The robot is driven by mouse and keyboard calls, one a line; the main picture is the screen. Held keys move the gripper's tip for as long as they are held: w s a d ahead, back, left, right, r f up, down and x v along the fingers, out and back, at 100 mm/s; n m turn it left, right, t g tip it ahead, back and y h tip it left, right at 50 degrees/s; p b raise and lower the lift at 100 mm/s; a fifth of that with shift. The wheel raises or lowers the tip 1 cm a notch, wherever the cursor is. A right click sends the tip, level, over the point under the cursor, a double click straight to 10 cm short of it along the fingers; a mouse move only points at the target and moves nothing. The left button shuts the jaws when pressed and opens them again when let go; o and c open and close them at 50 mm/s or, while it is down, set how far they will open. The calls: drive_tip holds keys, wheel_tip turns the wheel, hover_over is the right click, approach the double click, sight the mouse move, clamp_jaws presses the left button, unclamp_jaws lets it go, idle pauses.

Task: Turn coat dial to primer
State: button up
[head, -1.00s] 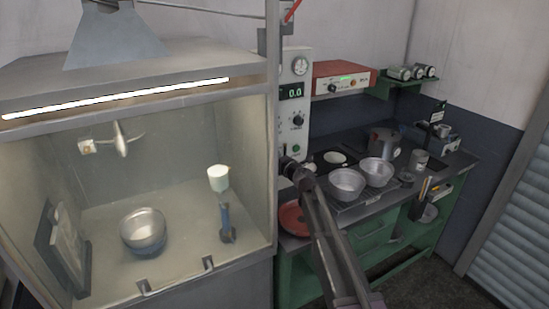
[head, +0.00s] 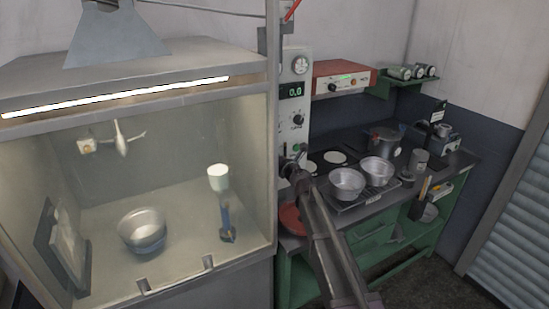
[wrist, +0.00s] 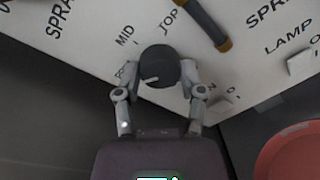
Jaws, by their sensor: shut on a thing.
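The coat dial (wrist: 158,66) is a round black knob with a white pointer mark, on a pale panel with printed labels. MID and TOP are readable beside it; another label at its left is partly hidden by a finger. The white mark lies toward the lower left of the knob in the wrist view. My gripper (wrist: 160,77) is shut on the knob, one finger on each side. In the head view, my gripper (head: 292,165) is at the lower part of the grey control panel (head: 290,135) and hides the dial.
A yellow-ended dark handle (wrist: 203,22) stands beside the dial. A red round plate (head: 291,219) lies below. Metal pans (head: 346,181) stand on the bench at right.

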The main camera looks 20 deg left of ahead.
idle(0.3)
drive_tip(key=o, duration=1.1)
drive_tip(key=shift+o, duration=0.2)
drive_tip(key=shift+d, duration=0.1)
